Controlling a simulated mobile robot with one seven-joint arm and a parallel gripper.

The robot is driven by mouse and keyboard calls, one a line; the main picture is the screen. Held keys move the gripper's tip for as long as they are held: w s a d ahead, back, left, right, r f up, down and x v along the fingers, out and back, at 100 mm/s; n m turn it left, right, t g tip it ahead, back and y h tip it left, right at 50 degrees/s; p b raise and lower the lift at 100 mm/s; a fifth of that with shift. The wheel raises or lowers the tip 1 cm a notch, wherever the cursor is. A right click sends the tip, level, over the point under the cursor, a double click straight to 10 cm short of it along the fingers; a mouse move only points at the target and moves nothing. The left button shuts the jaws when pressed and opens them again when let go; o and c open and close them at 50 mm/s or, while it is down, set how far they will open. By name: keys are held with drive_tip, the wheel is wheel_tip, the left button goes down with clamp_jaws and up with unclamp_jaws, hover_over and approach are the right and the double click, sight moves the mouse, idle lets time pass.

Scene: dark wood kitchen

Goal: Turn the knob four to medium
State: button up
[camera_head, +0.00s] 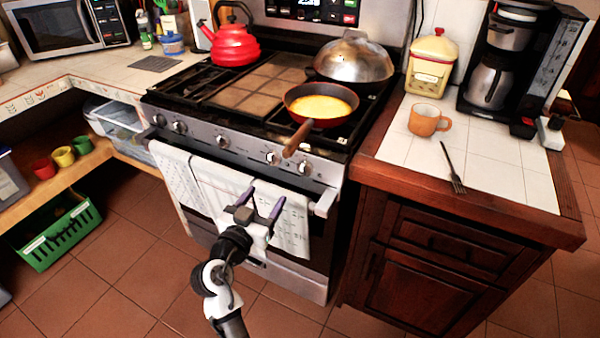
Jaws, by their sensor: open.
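The stove (238,165) has a silver front panel with a row of several round knobs. Counting from the left, knob four (272,157) sits right of the middle, near the pan's handle. Its pointer setting is too small to read. Another knob (305,167) is to its right, and one (222,141) is to its left. My gripper (264,199) is open, with two dark fingers pointing up toward the panel. In the picture it is just below knob four, over the hanging towels, apart from the knob and holding nothing.
White towels (179,176) hang on the oven handle. A pan (314,125) with yellow food has its wooden handle (296,139) jutting over the front edge above the knobs. A red kettle (234,45) stands behind. A wooden counter (375,165) borders the right.

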sight(302, 170)
drive_tip(key=shift+m+g+h, duration=0.4)
drive_tip(key=shift+h, duration=0.3)
drive_tip(key=p+x, duration=0.1)
drive_tip(key=x, duration=0.3)
drive_tip(key=d+p+x, duration=0.1)
drive_tip(key=p+x, duration=0.1)
drive_tip(key=x, duration=0.2)
drive_tip(key=s+d+f+p+x, duration=0.1)
drive_tip(key=x, duration=0.4)
drive_tip(key=shift+s, duration=0.15)
drive_tip(key=shift+w+d+f+p, duration=0.2)
drive_tip(key=shift+w+d+p, duration=0.2)
drive_tip(key=shift+w, duration=0.25)
drive_tip(key=shift+c, duration=0.2)
drive_tip(key=c, duration=0.9)
